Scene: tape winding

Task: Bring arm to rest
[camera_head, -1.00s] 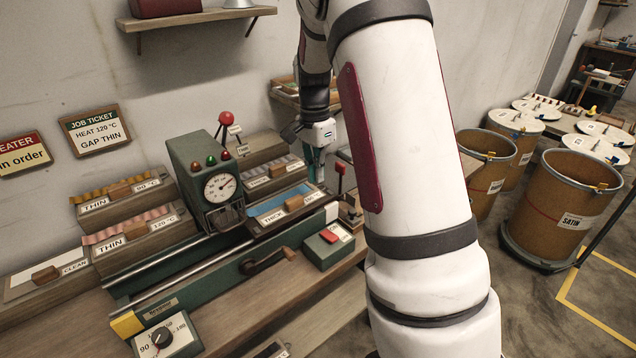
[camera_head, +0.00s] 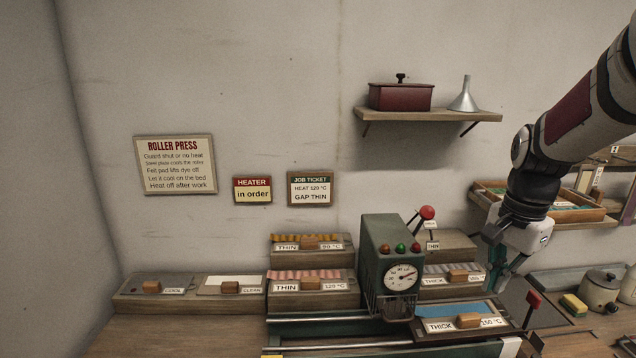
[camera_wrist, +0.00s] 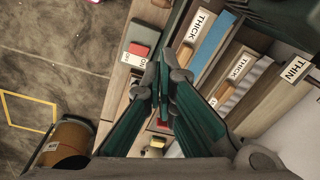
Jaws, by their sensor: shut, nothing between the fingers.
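My gripper (camera_head: 497,280) hangs from my arm at the right of the head view, fingers pointing down, beside the right end of the roller press (camera_head: 385,265). In the wrist view my gripper (camera_wrist: 163,75) has its two teal fingers together at the tips, with nothing between them.
A wall shelf (camera_head: 430,115) holds a red box and a funnel. A wooden tray (camera_head: 565,205) is fixed behind my gripper. A red-knobbed lever (camera_head: 531,303) stands close to it. Pots (camera_head: 600,290) and a sponge (camera_head: 573,304) sit at the right. A drum (camera_wrist: 68,142) stands on the floor.

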